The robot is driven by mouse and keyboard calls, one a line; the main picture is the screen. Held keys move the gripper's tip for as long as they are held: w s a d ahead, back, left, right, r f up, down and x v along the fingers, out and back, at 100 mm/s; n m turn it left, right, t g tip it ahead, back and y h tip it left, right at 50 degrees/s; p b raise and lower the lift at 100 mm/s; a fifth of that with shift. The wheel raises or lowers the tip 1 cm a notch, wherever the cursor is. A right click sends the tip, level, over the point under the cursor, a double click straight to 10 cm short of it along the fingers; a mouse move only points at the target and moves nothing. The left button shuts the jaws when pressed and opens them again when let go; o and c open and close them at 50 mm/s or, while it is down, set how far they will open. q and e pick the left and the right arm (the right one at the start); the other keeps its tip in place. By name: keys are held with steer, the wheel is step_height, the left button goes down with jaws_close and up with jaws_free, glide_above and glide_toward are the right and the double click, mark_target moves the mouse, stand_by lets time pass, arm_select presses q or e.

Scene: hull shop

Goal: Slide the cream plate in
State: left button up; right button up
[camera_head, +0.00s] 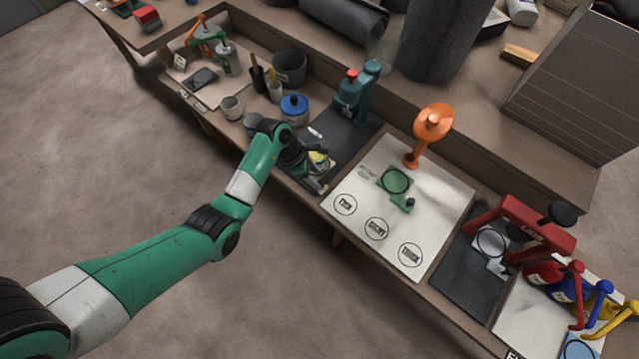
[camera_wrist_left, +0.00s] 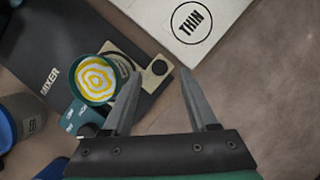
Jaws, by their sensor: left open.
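The cream plate (camera_wrist_left: 149,62), with a dark knob (camera_wrist_left: 159,67) near its end, lies on the dark mixer mat (camera_wrist_left: 70,40) in the left wrist view. A green-rimmed cup (camera_wrist_left: 96,78) with a yellow and white swirl stands over the plate's inner part and hides some of it. My left gripper (camera_wrist_left: 160,76) is open and points down, its fingertips on either side of the knob end, not closed on it. In the head view, my left gripper (camera_head: 313,176) covers most of the plate. My right gripper is not in view.
The teal mixer (camera_head: 354,98) stands behind the mat. A white board (camera_head: 345,180) with labelled circles and a green plate (camera_head: 396,181) lies to the right. A blue-lidded pot (camera_head: 294,108) and grey cups stand to the left. The floor in front is clear.

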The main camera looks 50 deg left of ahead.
mark_target(321, 182)
arm_select(q)
steer(key=b+x, duration=0.1)
steer(key=x, duration=0.2)
steer(key=shift+w+f, duration=0.1)
jaws_close()
stand_by(1.4)
